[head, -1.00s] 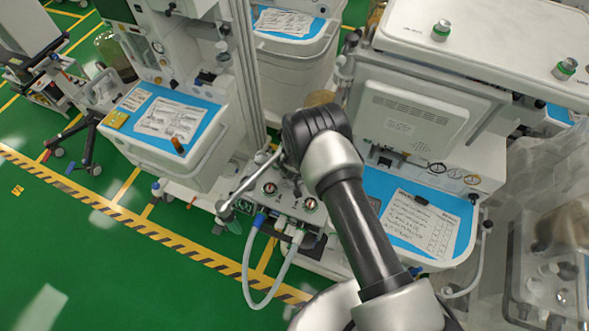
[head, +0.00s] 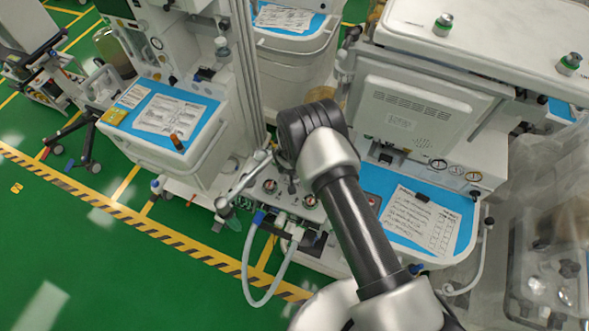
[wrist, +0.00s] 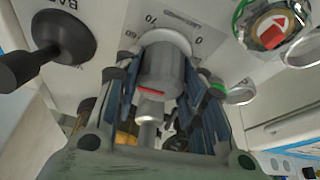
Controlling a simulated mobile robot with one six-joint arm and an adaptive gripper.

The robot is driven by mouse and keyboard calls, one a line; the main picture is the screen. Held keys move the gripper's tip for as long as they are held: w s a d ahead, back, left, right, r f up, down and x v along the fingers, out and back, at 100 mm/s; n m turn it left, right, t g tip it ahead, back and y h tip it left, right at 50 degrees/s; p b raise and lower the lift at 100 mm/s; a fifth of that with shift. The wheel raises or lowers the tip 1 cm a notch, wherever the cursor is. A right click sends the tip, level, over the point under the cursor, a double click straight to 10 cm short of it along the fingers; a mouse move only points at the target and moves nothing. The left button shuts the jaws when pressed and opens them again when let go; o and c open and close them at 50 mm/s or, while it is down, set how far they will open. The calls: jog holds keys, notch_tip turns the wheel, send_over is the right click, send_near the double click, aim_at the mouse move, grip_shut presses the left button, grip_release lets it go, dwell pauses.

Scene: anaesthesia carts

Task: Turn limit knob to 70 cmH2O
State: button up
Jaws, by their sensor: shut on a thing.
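The limit knob (wrist: 163,75) is a grey cylinder in the middle of the wrist view, with a red mark on its near face. In the head view my arm hides the knob and my fingers. Which number the knob points to cannot be told.
A black lever knob (wrist: 65,38) sticks out at the left of the wrist view. A gauge with a red and white face (wrist: 274,30) is at the upper right. In the head view a pale hose (head: 263,303) hangs below the panel, and a blue-topped tray (head: 425,245) lies right.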

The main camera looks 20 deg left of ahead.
jog(key=o, duration=0.7)
jog(key=shift+w+a+r, duration=0.1)
jog(key=shift+w+r, duration=0.05)
jog(key=o, duration=0.4)
jog(key=v, duration=1.2)
jog(key=shift+s, duration=0.2)
